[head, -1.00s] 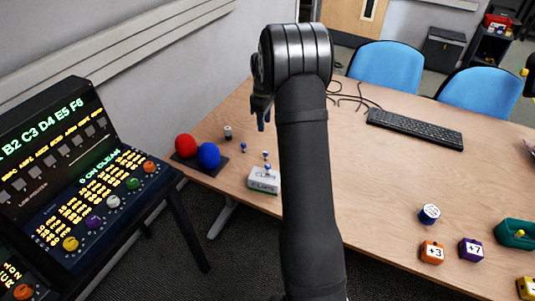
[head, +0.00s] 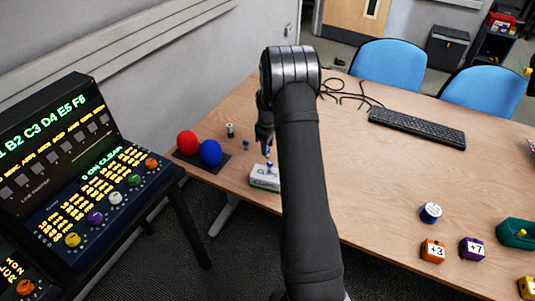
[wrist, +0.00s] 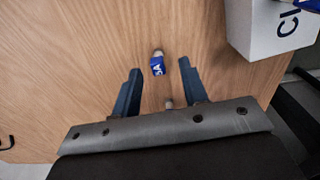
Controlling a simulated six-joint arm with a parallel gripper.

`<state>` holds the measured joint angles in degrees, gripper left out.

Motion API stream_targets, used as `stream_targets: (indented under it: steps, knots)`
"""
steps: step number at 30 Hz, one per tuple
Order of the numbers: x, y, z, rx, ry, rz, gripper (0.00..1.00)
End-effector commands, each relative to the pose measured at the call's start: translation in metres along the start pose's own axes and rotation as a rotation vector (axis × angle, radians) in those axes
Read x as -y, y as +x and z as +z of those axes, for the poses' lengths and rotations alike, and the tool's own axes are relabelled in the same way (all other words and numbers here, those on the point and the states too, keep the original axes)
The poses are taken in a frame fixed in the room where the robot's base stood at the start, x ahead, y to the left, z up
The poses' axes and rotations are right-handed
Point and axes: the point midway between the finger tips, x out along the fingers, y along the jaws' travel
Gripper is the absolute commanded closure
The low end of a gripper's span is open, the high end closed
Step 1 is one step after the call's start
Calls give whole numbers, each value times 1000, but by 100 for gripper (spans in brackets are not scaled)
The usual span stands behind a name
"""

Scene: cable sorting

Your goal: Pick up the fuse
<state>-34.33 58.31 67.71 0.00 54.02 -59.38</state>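A small fuse (wrist: 157,65) with a silver cap and a blue label that seems to read 5A is on the wooden table in the wrist view. My gripper (wrist: 160,68) is open, with its two dark blue fingers on either side of the fuse and apart from it. Contact with the table cannot be told. In the head view my gripper (head: 266,150) points down just behind the white clips box, and it hides this fuse. Another small blue piece (head: 246,144) stands on the table to the left.
The white clips box (head: 264,180) stands close to my gripper, with a small blue piece (head: 269,165) on top. Red (head: 187,142) and blue (head: 210,152) balls sit on a dark base to the left. A small dark-and-light cylinder (head: 230,130) stands behind. The table's middle is clear.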

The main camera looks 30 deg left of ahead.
Motion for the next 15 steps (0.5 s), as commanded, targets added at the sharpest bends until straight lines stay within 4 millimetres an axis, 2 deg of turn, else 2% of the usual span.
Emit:
stream_targets:
  steps: [3,6,13,15]
  knots:
    - [-2,20,0,1,0,-2,60]
    - [-2,31,-1,-1,0,0,60]
    - [-3,33,-1,-1,0,2,60]
    - [-3,33,-1,-1,0,2,72]
